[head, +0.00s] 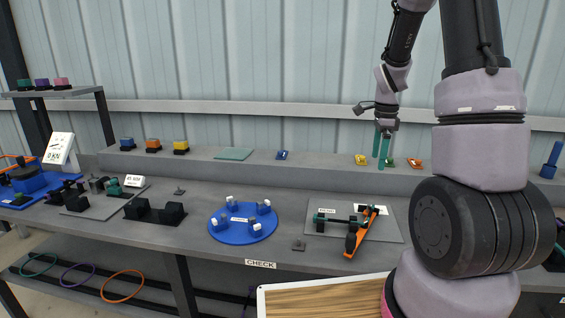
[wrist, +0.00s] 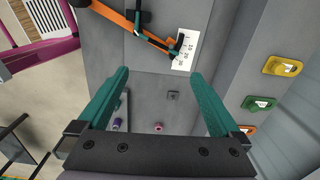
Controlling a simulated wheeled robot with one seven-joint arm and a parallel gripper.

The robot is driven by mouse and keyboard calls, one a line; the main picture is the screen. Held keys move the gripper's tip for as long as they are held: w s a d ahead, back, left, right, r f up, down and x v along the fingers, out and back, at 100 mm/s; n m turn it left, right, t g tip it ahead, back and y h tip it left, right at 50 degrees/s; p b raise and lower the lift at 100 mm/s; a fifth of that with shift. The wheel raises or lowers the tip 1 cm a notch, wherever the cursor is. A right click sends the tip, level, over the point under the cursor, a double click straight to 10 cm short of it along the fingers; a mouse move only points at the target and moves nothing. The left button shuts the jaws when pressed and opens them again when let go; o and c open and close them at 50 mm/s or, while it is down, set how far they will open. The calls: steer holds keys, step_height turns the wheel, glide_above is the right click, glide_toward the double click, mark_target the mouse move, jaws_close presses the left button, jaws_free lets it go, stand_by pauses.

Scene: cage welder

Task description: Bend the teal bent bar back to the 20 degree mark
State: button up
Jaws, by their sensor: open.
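The bending fixture is a grey plate (head: 394,234) on the bench, right of centre. On it are a dark bar with teal parts (head: 321,218), an orange lever (head: 363,236) with a black handle, and a white scale card (head: 382,210). The wrist view shows a teal bar (wrist: 145,17) beside the orange lever (wrist: 119,18), near the white scale card (wrist: 185,46); its marks are too small to read. My gripper (head: 381,158) has teal fingers, open and empty, hanging above and behind the fixture. In the wrist view the gripper (wrist: 160,74) is apart from the bar and lever.
A blue round stand (head: 232,236) with white-topped posts is left of the fixture. The raised back ledge carries a yellow piece (head: 361,159), an orange piece (head: 414,163) and a blue piece (head: 282,155). A wooden board (head: 320,300) is in front.

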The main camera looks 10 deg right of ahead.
steer(key=s+a+r+n+t, duration=0.2)
steer(key=s+a+r+n, duration=0.2)
steer(key=s+r+n, duration=0.1)
steer(key=s+a+r+n+t+y, duration=0.1)
steer(key=s+a+r+n+t, duration=0.1)
steer(key=s+a+r+n, duration=0.2)
steer(key=s+a+r+n+t+y, duration=0.1)
steer(key=s+a+r+n+t, duration=0.2)
steer(key=s+r, duration=0.8)
step_height(320, 180, up, 3)
steer(key=a+n, duration=0.2)
steer(key=n, duration=0.2)
steer(key=shift+s+f+n, duration=0.2)
steer(key=shift+s+n, duration=0.05)
steer(key=shift+n, duration=0.15)
steer(key=shift+c, duration=0.3)
